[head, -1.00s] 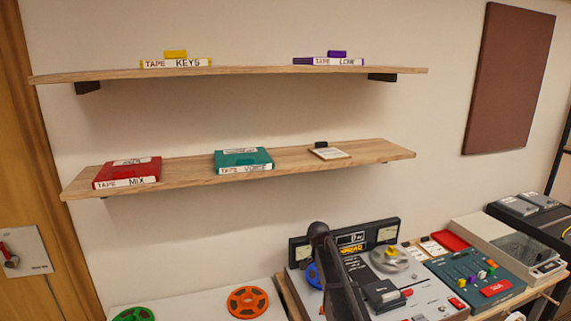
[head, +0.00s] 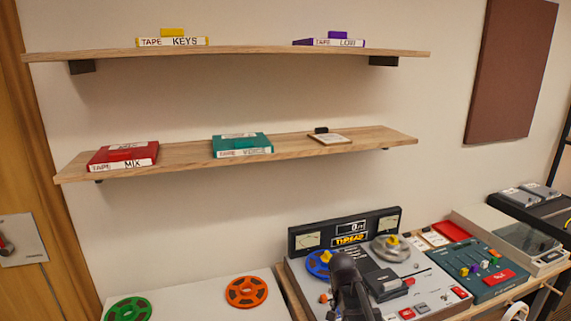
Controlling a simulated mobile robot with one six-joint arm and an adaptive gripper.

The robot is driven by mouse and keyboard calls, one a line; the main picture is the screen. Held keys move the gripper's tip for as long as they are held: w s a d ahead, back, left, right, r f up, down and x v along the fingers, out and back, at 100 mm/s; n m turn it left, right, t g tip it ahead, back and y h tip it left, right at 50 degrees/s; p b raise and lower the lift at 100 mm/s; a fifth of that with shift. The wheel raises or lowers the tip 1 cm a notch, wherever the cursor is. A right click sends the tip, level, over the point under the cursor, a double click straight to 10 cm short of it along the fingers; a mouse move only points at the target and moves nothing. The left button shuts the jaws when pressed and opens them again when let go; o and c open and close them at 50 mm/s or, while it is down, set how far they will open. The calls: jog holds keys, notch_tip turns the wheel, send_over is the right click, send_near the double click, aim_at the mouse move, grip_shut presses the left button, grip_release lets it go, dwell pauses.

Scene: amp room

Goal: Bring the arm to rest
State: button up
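A dark part of my arm (head: 350,290) shows at the bottom of the head view, in front of the tape machine (head: 430,290). It hides the machine's left middle part. No gripper fingers can be made out, so what my gripper holds, if anything, does not show.
The tape machine carries a blue reel (head: 318,263) and a grey reel (head: 390,248). A green reel (head: 128,310) and an orange reel (head: 246,292) lie on the white surface at left. A mixer (head: 480,270) stands at right. Two wall shelves (head: 300,145) hold tape boxes. The wall between is clear.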

jog(key=s+f+n+y+b, duration=0.1)
jog(key=s+n, duration=0.4)
jog(key=s, duration=0.5)
notch_tip(320, 180, down, 2)
jog(key=shift+s+a+y+b, duration=0.3)
jog(key=shift+s+a+b, duration=0.05)
jog(key=shift+b, duration=0.25)
dwell(1.1)
